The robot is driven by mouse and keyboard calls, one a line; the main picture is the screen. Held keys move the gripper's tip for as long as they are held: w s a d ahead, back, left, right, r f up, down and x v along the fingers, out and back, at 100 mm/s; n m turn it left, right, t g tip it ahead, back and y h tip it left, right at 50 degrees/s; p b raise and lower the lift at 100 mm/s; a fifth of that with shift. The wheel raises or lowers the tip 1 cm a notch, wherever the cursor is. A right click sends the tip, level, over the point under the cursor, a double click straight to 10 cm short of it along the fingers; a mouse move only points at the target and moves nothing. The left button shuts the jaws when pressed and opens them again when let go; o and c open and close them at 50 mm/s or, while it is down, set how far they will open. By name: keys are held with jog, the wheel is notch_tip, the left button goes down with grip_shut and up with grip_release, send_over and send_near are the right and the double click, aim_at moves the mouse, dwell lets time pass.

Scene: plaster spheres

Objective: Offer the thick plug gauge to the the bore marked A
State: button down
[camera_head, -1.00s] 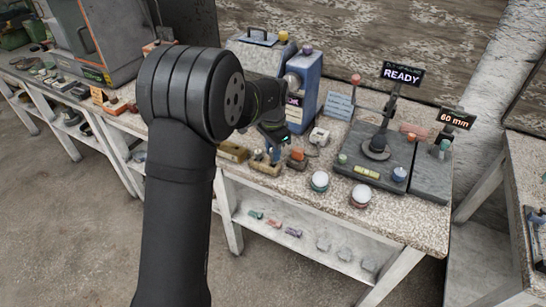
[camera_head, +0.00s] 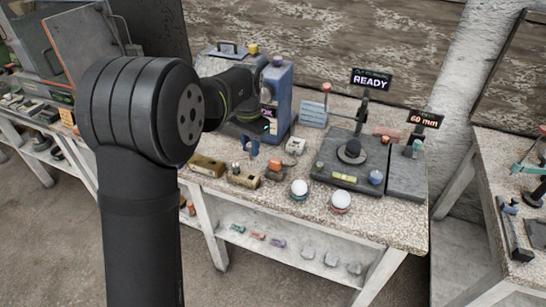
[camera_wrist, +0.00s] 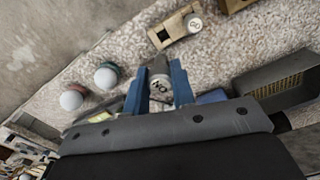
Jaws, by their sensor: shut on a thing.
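That block also shows in the wrist view (camera_wrist: 170,34), apart from the held gauge. I cannot make out a bore marked A; whether the held gauge is the thick one cannot be told.
Two white domes (camera_head: 300,188) stand near the bench's front edge. A second brass block (camera_head: 207,165) lies left. A dark station with a READY sign (camera_head: 370,80) and a 60 mm sign (camera_head: 423,119) are at right. A blue box (camera_head: 276,95) stands behind.

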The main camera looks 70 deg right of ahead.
jog(key=w+f+n, duration=0.1)
jog(key=w+n, duration=0.2)
jog(key=w, duration=1.8)
jog(key=shift+w+a+f+n, duration=0.2)
jog(key=shift+a+f+n, duration=0.1)
jog(key=shift+a+n, duration=0.1)
jog(key=shift+f, duration=2.4)
jog(key=shift+f, duration=0.75)
jog(key=shift+r, duration=0.2)
jog(key=shift+r, duration=0.25)
jog(key=shift+f, duration=0.35)
jog(key=shift+r, duration=0.35)
